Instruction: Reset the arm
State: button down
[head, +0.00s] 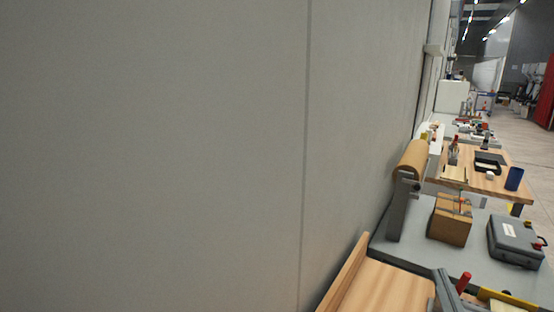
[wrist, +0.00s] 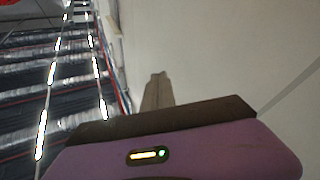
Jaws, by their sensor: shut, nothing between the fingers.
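My gripper (wrist: 158,77) shows in the wrist view, its two fingers together and pointing up the picture, with nothing between them. Its purple body with a small lit indicator fills the bottom of that view. Behind the fingers are a pale wall (wrist: 215,50) and, at the left, a dark ceiling with rows of bright lamps. The gripper touches nothing that I can see. Neither my arm nor my gripper shows in the head view.
A large grey wall (head: 150,150) fills most of the head view. At the right are a wooden-topped bench (head: 385,287), a brown paper roll (head: 411,160), a cardboard box (head: 451,224) and a grey case (head: 514,241). Open floor (head: 540,165) lies at the far right.

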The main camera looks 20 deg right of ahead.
jog(key=s+a+f+g+y, duration=0.1)
jog(key=s+a+f+y, duration=0.1)
jog(key=s+a+f, duration=0.3)
jog(key=s+a+f+g+y, duration=0.2)
jog(key=s+a+f, duration=0.3)
jog(key=s+a, duration=0.3)
jog(key=s+a+f+g+y, duration=0.1)
jog(key=s+a+f+y, duration=0.3)
jog(key=s, duration=0.8)
jog(key=shift+s+a+f+n+g+b, duration=0.3)
jog(key=shift+s+a+f+n+g, duration=0.1)
jog(key=shift+a+f, duration=0.7)
jog(key=shift+a+r, duration=0.1)
jog(key=shift+r, duration=0.05)
